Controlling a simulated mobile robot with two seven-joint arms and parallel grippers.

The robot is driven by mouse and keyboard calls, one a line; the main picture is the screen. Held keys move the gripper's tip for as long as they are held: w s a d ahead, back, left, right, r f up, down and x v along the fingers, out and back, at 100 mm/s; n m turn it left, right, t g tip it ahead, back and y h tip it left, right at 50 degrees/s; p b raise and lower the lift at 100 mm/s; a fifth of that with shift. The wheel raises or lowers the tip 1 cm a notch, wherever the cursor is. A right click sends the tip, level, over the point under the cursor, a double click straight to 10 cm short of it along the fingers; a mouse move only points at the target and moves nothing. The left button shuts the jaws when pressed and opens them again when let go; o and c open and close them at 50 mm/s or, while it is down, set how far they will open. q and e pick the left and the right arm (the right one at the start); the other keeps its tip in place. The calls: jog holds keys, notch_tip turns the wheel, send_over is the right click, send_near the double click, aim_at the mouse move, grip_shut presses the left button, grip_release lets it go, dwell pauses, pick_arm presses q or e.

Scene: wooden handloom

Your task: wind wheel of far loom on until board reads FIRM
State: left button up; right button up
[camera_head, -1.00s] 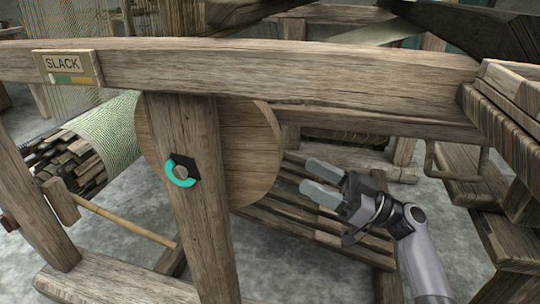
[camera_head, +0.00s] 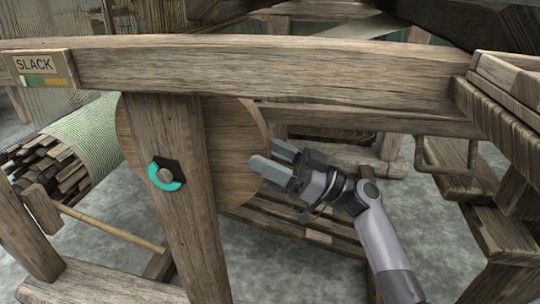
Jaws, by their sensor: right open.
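The wooden wheel (camera_head: 231,150) is a round disc behind the loom's upright post (camera_head: 184,215). The post hides its middle. A hub with a teal arc (camera_head: 166,174) shows on the post's face. The board (camera_head: 40,67) on the top beam at the left reads SLACK and has a coloured bar under the word. My right gripper (camera_head: 271,162) is open and empty at the wheel's right rim, fingers pointing left. I cannot tell whether a finger touches the rim. My left gripper is not in view.
The thick top beam (camera_head: 280,75) runs across above the wheel. A cloth roll (camera_head: 92,133) lies left of the post, with a thin wooden rod (camera_head: 110,228) below it. Slatted boards (camera_head: 295,227) lie under my right gripper. Stepped wooden parts (camera_head: 492,210) stand at the right.

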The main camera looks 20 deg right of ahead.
grip_shut()
jog(key=shift+r+p, duration=0.35)
jog(key=shift+r+g+h+p, duration=0.3)
jog(key=shift+r+h+p, duration=0.2)
jog(key=shift+r+p, duration=0.15)
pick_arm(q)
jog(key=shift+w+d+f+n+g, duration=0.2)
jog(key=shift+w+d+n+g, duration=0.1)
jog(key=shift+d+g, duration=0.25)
